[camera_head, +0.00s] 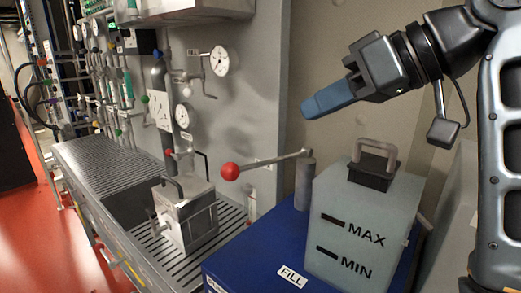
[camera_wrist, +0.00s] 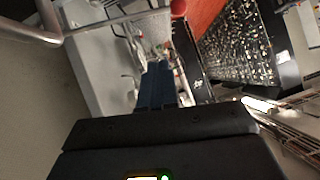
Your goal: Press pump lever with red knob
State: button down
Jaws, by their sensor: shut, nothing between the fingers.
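The pump lever (camera_head: 272,162) is a thin grey rod with a red knob (camera_head: 230,171) on its left end. It joins a grey upright post (camera_head: 304,182) on the blue base, beside the translucent tank. In the wrist view the red knob (camera_wrist: 178,8) shows at the top edge. My gripper (camera_head: 306,108) has blue fingers and is shut and empty. In the head view it appears up and right of the red knob, apart from the lever. It also shows in the wrist view (camera_wrist: 158,66), its fingers together.
A tank (camera_head: 342,215) marked MAX and MIN, with a handled black cap (camera_head: 372,174), stands on the blue base (camera_head: 238,262) labelled FILL. A metal box (camera_head: 187,222) sits on the slatted bench at left. Gauges (camera_head: 219,61) and pipes line the wall behind.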

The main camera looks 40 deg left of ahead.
jog(key=d+f+p+x, duration=0.1)
jog(key=f+p+x, duration=0.1)
jog(key=x, duration=1.1)
jog(key=shift+s+d+p, duration=0.3)
jog(key=shift+p, duration=0.45)
jog(key=shift+f, duration=0.2)
